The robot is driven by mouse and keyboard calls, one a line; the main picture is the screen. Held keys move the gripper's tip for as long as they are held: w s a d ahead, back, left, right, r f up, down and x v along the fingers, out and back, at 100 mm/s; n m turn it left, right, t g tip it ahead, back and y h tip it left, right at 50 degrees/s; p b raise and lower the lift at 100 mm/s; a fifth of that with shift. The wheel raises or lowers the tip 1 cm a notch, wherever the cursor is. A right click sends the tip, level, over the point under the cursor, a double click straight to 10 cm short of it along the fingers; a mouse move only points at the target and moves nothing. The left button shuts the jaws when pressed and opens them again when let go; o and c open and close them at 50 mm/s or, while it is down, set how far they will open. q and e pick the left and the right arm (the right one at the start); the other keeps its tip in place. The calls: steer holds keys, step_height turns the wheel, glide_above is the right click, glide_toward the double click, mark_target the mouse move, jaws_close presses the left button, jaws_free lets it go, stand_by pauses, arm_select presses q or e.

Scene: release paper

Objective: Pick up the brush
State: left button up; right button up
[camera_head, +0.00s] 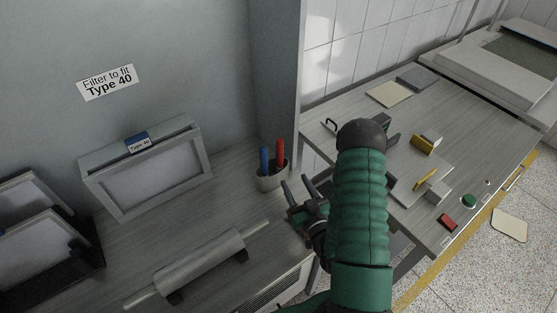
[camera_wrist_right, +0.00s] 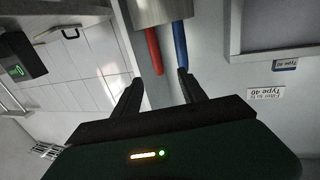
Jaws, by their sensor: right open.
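A small grey cup (camera_head: 271,180) stands on the counter by the wall corner. A blue handle (camera_head: 264,160) and a red handle (camera_head: 280,152) stick up out of it; their lower ends are hidden, so I cannot tell which belongs to a brush. My right gripper (camera_head: 296,186) is open, just right of the cup. The upside-down right wrist view shows the cup (camera_wrist_right: 160,10), red handle (camera_wrist_right: 153,51) and blue handle (camera_wrist_right: 179,42) ahead of the open, empty fingers (camera_wrist_right: 159,76). One finger overlaps the blue handle's end there; contact is unclear. My left gripper is not in view.
A roller (camera_head: 205,264) lies on the counter in front of the cup. A framed filter (camera_head: 146,168) leans on the wall, with a black rack (camera_head: 81,262) at left. A second table (camera_head: 400,118) at right holds several small items. A wall corner rises behind the cup.

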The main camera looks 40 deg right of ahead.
mark_target(280, 148)
steer(key=p+x, duration=0.1)
steer(key=x, duration=0.3)
steer(key=d+r+p+x, duration=0.1)
steer(key=x, duration=0.3)
steer(key=p+x, duration=0.1)
steer(key=x, duration=0.3)
steer(key=shift+w+d+r, duration=0.15)
steer(key=shift+d+r, duration=0.15)
steer(key=shift+r, duration=0.05)
steer(key=w, duration=0.2)
steer(key=shift+w+r+p, duration=0.1)
steer(key=shift+w+p, duration=0.2)
steer(key=shift+w, duration=0.3)
steer(key=shift+d, duration=0.15)
steer(key=shift+s+d+f, duration=0.1)
steer(key=shift+d+f, duration=0.2)
steer(key=shift+d, duration=0.2)
steer(key=c, duration=0.7)
steer(key=shift+a, duration=0.2)
jaws_close()
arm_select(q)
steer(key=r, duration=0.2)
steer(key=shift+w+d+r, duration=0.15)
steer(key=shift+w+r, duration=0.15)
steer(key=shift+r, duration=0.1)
arm_select(e)
steer(key=shift+a+r, duration=0.2)
steer(key=shift+a, duration=0.05)
